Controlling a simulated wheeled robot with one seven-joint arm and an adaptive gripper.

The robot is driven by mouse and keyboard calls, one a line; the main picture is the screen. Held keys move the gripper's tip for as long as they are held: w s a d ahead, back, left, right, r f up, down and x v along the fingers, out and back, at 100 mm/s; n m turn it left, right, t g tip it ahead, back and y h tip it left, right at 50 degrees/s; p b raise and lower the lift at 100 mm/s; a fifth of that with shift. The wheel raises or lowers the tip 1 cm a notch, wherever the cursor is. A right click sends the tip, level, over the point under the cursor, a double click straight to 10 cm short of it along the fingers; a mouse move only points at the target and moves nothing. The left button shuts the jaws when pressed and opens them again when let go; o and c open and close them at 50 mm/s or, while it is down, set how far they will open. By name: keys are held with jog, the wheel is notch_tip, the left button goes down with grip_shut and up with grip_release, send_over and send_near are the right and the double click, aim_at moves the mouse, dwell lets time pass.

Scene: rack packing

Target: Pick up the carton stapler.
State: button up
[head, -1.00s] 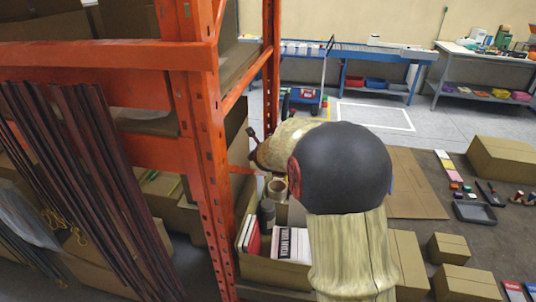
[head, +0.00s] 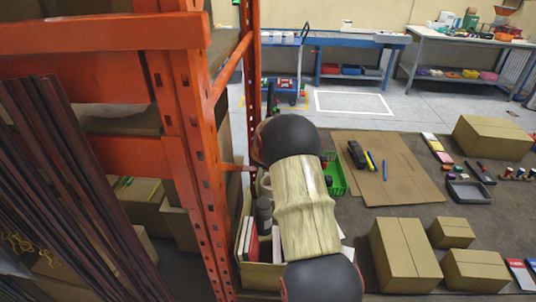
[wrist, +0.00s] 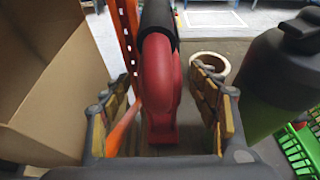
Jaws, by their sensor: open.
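In the wrist view, a red tool with a black grip on top, which looks like the carton stapler (wrist: 160,90), stands upright in the middle. My gripper (wrist: 163,78) is open, with one finger on each side of the red body. Gaps show between the fingers and the tool, and nothing is clamped. In the head view my arm covers the gripper, and I cannot make out the stapler there.
A carton wall (wrist: 40,85) is close on the left in the wrist view. An orange rack post (head: 190,150) rises left of my arm.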

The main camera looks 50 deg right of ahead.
jog(key=shift+x, duration=1.1)
jog(key=shift+r, duration=0.1)
jog(key=c, duration=0.3)
grip_shut()
